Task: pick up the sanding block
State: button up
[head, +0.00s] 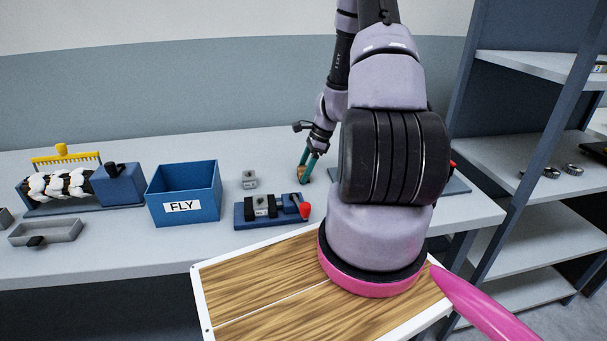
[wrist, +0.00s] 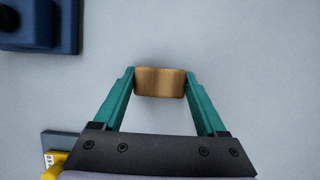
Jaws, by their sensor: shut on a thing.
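The sanding block (wrist: 160,82) is a small tan, wood-coloured block with rounded ends. In the wrist view it sits between the two teal fingers of my gripper (wrist: 160,88), which touch it on both sides. In the head view my gripper (head: 307,168) is at the bench surface, right of the blue FLY box, and a bit of the brown block (head: 305,174) shows between the fingertips. My gripper is shut on the block. Whether the block still touches the bench is not clear.
A blue fixture with a red knob (head: 272,212) lies in front and left of my gripper. A small grey block (head: 249,179) and the blue FLY box (head: 184,195) are further left. A grey shelf unit (head: 530,160) stands right. Bench behind the gripper is clear.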

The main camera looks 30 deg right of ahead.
aim_at(304, 170)
jog(key=shift+r, duration=5)
